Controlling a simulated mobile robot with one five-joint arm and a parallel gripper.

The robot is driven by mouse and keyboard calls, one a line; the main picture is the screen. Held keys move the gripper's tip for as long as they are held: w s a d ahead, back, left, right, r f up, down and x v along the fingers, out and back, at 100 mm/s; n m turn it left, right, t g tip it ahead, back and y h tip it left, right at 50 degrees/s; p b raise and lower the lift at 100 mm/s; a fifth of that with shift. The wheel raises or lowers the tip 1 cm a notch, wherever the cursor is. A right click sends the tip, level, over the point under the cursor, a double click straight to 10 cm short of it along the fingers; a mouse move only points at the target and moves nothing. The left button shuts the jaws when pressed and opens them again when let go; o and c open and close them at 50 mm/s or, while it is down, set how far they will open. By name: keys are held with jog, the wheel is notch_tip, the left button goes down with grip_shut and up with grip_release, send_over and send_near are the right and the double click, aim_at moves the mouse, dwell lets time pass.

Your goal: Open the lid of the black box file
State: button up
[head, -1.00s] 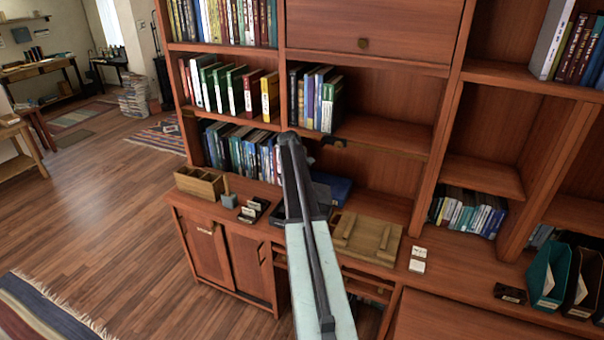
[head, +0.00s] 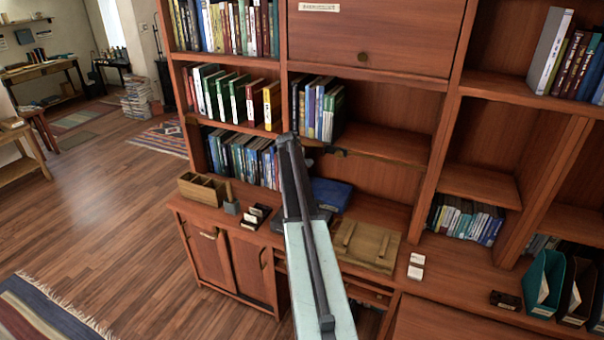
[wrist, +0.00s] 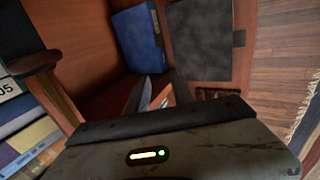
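The black box file (wrist: 201,45) lies flat on the desk top in the wrist view, lid down as far as I see. In the head view only a dark edge of it (head: 321,214) shows beside my arm; the rest is hidden. A blue box (wrist: 138,40) lies beside it, also seen in the head view (head: 331,193). My gripper (wrist: 155,94) is empty, its pale fingertips slightly apart, above the desk and short of the black file. In the head view my arm hides the fingers.
A wooden tray (head: 367,246) lies right of the black file, with white cards (head: 416,266) beyond it. A wooden organiser (head: 202,187) and small dark items (head: 256,216) stand on the left. The shelf edge (head: 385,149) and upright books (head: 318,107) are close to my arm.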

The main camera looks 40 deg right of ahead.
jog(key=p+v, duration=0.2)
jog(key=v, duration=0.1)
jog(key=shift+r+p, duration=0.35)
jog(key=shift+p, duration=0.05)
jog(key=p+v, duration=0.6)
jog(key=v, duration=0.1)
jog(key=shift+a+r+p, duration=0.2)
jog(key=shift+r+p, duration=0.1)
jog(key=shift+p, duration=0.05)
